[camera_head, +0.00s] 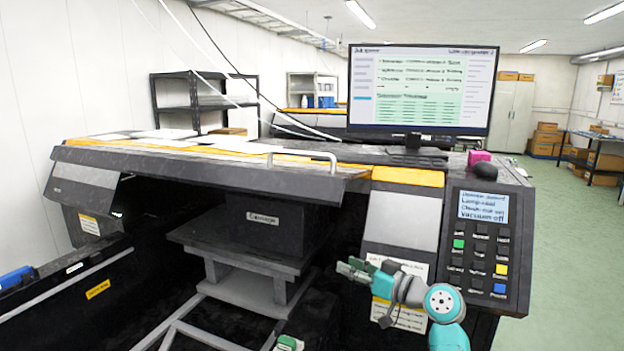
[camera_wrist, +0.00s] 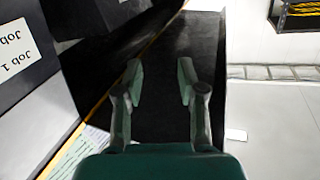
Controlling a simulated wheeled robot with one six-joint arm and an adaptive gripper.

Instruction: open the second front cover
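A large dark printer fills the head view. A long dark cover (camera_head: 210,170) with a pale bar handle (camera_head: 303,157) runs along its top front edge. Below this cover the front stands open onto a dark inside with a block labelled "Carriage" (camera_head: 262,228). I cannot tell which part counts as the second front cover. My teal and grey gripper (camera_head: 352,268) is low in front of the printer, left of the keypad and well below the handle. In the wrist view my gripper (camera_wrist: 158,82) has its two fingers apart, with nothing between them.
A control panel with keys (camera_head: 478,247) and a small screen stands right of my gripper. A monitor (camera_head: 422,88), a pink block (camera_head: 479,157) and a black object (camera_head: 485,171) are on top. Pale frame bars (camera_head: 180,318) stick out at the lower left.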

